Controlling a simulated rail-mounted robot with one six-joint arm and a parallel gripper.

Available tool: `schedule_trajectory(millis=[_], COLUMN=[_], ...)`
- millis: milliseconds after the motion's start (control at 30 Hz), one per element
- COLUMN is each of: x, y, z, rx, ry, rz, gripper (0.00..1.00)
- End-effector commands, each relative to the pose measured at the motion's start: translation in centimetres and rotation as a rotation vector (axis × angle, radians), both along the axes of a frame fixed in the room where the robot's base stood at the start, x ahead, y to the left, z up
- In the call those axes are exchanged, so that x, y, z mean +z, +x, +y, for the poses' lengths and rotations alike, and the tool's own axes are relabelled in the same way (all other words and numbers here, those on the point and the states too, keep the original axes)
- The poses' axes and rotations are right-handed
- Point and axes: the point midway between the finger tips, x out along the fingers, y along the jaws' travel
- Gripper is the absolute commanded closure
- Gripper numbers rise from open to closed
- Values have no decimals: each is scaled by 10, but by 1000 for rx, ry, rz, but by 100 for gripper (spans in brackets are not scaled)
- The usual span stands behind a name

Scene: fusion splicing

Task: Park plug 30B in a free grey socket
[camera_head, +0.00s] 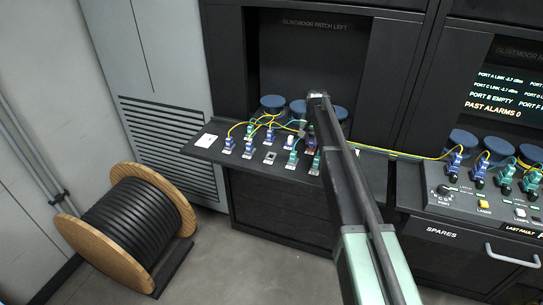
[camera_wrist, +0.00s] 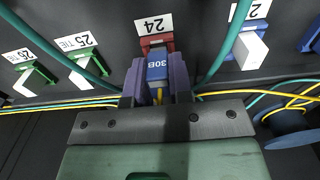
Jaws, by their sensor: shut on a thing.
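Plug 30B (camera_wrist: 157,68) is a blue plug with a yellow cable, seen in the wrist view. My gripper (camera_wrist: 157,84) is shut on it, one purple finger on each side. The plug is right at a red socket (camera_wrist: 157,43) labelled 24; I cannot tell how deeply it sits. In the head view my gripper (camera_head: 309,130) is over the right part of the left patch shelf, and my arm hides part of that area. A grey, seemingly empty socket (camera_head: 270,156) shows on the shelf, left of my gripper.
Green sockets 25 (camera_wrist: 86,68) and 26 (camera_wrist: 36,76) hold white-ended pieces. A blue socket (camera_wrist: 248,46) is at the right. Teal cables (camera_wrist: 223,45) pass close on both sides of my gripper. Yellow cables (camera_head: 262,118) and dark blue spools (camera_head: 272,102) lie behind the plugs.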

Motion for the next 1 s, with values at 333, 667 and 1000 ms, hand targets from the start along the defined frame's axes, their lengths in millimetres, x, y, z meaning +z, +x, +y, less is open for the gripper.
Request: schedule_trajectory(millis=[333,667,1000], x=[17,30,43], y=[0,0,0], z=[0,0,0], rx=[0,0,0], ry=[0,0,0], rz=[0,0,0], gripper=[100,100,100])
